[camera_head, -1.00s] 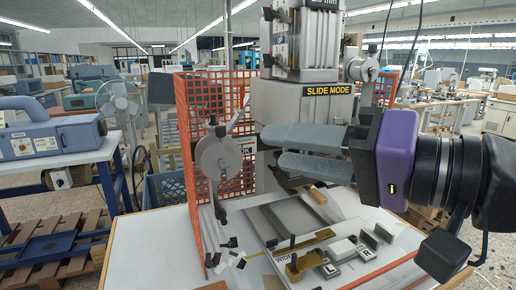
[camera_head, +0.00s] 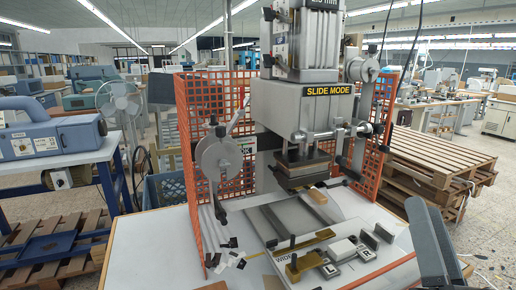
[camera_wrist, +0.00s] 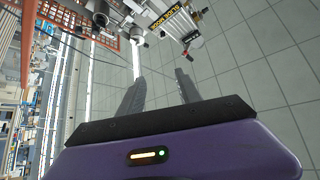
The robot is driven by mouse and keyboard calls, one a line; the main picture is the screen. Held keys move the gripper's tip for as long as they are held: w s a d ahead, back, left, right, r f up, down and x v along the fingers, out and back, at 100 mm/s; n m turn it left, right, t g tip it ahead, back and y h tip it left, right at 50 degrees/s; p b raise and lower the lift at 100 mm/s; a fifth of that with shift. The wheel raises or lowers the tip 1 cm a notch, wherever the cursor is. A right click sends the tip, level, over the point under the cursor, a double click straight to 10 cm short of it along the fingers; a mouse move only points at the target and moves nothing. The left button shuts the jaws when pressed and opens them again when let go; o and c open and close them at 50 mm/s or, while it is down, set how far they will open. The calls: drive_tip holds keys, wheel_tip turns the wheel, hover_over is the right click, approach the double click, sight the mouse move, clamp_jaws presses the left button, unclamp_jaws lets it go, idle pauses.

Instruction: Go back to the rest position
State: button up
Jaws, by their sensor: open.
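My gripper (camera_wrist: 160,84) is in the wrist view. Its two grey fingers are apart with nothing between them, and its purple body (camera_wrist: 185,155) fills the bottom of that view. In the head view only a dark grey part of my arm or gripper shows at the lower right edge; which part I cannot tell. The foil stamping press (camera_head: 302,105), labelled SLIDE MODE, stands clear of my gripper in the centre of the head view. It also shows at the top of the wrist view (camera_wrist: 172,14), apart from the fingers.
A white worktable (camera_head: 150,250) carries the press, a small wooden block (camera_head: 318,196) and several dark chips. An orange mesh guard (camera_head: 200,110) stands around the press. Pallets (camera_head: 440,160) are stacked at right. A blue machine (camera_head: 50,135) sits on the left table.

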drive_tip(key=s+a+f+n+g+y, duration=0.1)
drive_tip(key=s+f+n+g, duration=0.7)
drive_tip(key=s+f, duration=2.1)
drive_tip(key=shift+s+a+f+n+g+y, duration=0.2)
drive_tip(key=shift+a+f+n+g+y, duration=0.15)
drive_tip(key=shift+a+f+g, duration=0.5)
